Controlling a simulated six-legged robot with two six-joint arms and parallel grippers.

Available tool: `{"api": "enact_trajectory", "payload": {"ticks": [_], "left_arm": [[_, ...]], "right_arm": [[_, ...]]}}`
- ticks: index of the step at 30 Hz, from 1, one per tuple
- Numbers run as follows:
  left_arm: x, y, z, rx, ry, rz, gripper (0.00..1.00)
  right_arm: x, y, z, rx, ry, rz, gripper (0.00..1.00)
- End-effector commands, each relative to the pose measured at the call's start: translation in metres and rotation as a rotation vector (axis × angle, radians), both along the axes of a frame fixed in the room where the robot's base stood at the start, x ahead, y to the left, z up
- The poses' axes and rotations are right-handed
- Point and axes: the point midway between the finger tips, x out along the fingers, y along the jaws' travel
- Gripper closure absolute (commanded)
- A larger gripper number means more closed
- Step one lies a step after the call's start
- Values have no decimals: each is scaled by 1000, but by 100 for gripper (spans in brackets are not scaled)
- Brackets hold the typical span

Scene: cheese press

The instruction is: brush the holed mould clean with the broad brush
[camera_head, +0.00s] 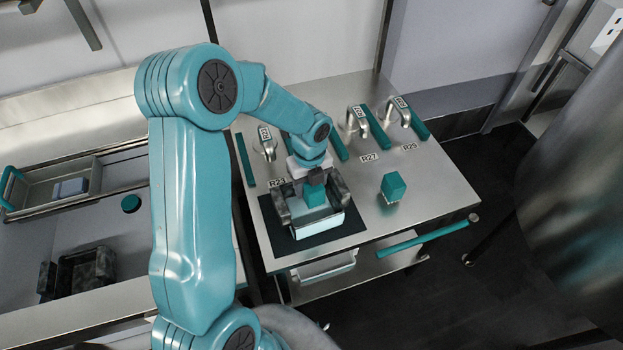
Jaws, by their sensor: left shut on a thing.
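My left arm reaches over the steel table. Its gripper (316,178) points down and is shut on a teal block-shaped brush (315,196). The brush is inside or just over the open mould (340,192), a box with grey sides and a pale front. The gripper and brush hide part of its inside, and holes cannot be made out at this size. Whether the bristles touch the mould cannot be told. The mould stands on a black mat (275,237). A second teal block with a pale underside (394,186) stands on the table to the right. My right gripper is not in view.
Metal handles with teal bars and labels R23, R27 (370,158) and R29 line the table's back. A teal rail (428,240) runs along the front right. A dark box (85,268) and a teal disc (131,203) lie at left.

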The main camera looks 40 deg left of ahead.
Motion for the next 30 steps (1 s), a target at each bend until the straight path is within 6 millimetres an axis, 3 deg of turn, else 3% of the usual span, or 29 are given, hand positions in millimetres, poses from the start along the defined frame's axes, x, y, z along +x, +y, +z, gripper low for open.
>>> {"api": "enact_trajectory", "payload": {"ticks": [5, 18, 30], "left_arm": [[2, -2, -9, 0, 0, -2, 73], [2, -1, -56, 0, 0, 0, 73], [0, 1, -59, 0, -1, 0, 73]], "right_arm": [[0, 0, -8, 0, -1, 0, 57], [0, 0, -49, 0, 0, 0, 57], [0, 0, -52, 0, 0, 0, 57]]}}
